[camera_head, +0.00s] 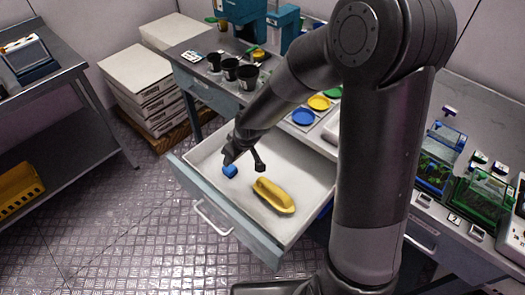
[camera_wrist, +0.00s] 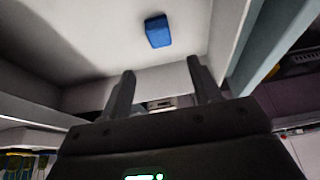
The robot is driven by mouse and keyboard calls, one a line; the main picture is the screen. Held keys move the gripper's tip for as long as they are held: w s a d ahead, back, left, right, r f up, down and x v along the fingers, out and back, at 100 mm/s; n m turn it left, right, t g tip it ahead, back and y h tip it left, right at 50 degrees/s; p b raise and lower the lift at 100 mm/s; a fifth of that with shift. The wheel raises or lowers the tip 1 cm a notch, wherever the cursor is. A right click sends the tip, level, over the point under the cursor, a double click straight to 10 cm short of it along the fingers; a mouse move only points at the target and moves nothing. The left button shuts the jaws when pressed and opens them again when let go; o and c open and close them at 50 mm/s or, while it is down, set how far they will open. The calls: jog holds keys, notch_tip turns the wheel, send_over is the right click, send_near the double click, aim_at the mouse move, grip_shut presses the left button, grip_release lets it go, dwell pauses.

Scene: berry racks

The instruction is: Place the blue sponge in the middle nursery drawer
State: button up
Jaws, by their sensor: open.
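The blue sponge (camera_head: 230,171) is inside the pulled-out drawer (camera_head: 310,168), near its front left corner. The sponge also shows in the wrist view (camera_wrist: 158,31), on the pale drawer floor beyond my fingertips. My gripper (camera_head: 243,163) is over the drawer with its fingers spread. In the wrist view, nothing is between the fingers of my gripper (camera_wrist: 160,68), and the sponge is apart from them. In the head view, one finger comes close to the sponge and overlaps its upper edge.
A yellow scoop-like object (camera_head: 273,197) lies in the same drawer, right of the sponge. Black pots (camera_head: 230,69) and coloured dishes (camera_head: 303,117) stand on the bench above. Green-framed boxes (camera_head: 485,195) are at the right. Stacked white boxes (camera_head: 150,90) stand behind. The floor left of the drawer is clear.

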jog(key=s+d+r+m+t+h, duration=0.1)
jog(key=s+d+r+m+h, duration=0.1)
jog(key=d+r, duration=0.6)
jog(key=s+d+r+m, duration=0.3)
jog(key=s+d+r, duration=0.3)
jog(key=s+r, duration=0.2)
jog(key=s+d+r+m+t+h, duration=0.1)
jog(key=s+d+r+m, duration=0.3)
jog(key=s+r, duration=0.5)
jog(key=shift+s+d+r, duration=0.2)
jog(key=shift+s+d, duration=0.75)
jog(key=shift+d, duration=0.05)
